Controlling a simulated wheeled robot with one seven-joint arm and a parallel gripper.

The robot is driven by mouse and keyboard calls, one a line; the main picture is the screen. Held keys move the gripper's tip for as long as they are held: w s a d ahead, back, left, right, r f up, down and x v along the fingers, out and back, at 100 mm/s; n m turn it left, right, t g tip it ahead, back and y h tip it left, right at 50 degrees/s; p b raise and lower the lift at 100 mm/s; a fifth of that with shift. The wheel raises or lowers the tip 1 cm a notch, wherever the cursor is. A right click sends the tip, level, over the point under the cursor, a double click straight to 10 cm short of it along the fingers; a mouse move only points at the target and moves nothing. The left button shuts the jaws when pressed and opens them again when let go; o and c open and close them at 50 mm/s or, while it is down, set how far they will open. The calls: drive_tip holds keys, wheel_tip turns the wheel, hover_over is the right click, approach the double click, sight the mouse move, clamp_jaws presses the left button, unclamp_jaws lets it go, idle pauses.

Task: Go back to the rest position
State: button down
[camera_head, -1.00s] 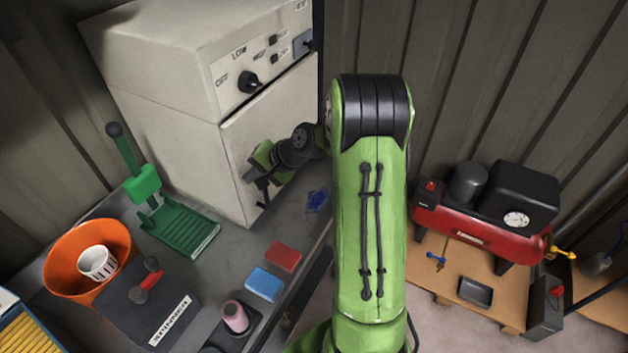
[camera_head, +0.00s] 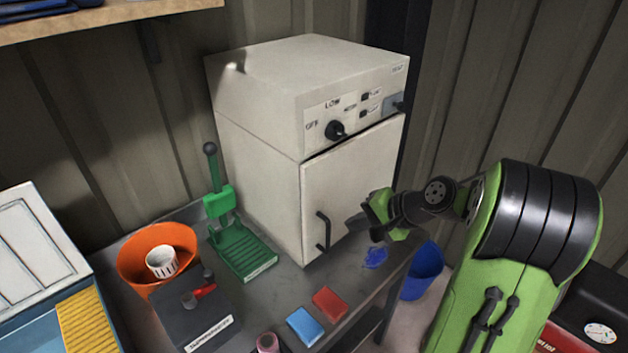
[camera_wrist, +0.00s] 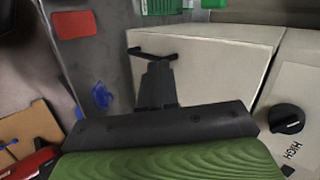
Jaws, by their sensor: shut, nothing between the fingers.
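My gripper (camera_head: 358,222) is shut and empty. In the head view it is in front of the white cabinet's door (camera_head: 345,185), just right of the dark door handle (camera_head: 322,230). In the wrist view the shut fingers (camera_wrist: 156,82) point toward the same handle (camera_wrist: 152,52) and overlap it in the picture; I cannot tell whether they touch it. The cabinet door looks closed. The control knob (camera_head: 336,130) is on the panel above the door and also shows in the wrist view (camera_wrist: 287,118).
A grey bench holds a green press (camera_head: 240,245), an orange bucket (camera_head: 135,262) with a white cup (camera_head: 161,261), a red block (camera_head: 330,303), a blue block (camera_head: 305,327) and a blue smear (camera_head: 375,257). A blue bucket (camera_head: 424,272) stands beyond the bench edge. A red compressor is at lower right.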

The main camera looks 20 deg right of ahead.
drive_tip(key=s+a+r+n+g+h+b, duration=0.2)
drive_tip(key=s+a+r+n+h, duration=0.1)
drive_tip(key=s+a+n, duration=0.55)
drive_tip(key=s+a+n+h+b, duration=0.1)
drive_tip(key=s+a+n+h, duration=0.1)
drive_tip(key=s, duration=1.1)
drive_tip(key=shift+s+a+h, duration=0.15)
drive_tip(key=shift+a+h, duration=0.15)
drive_tip(key=shift+a, duration=0.05)
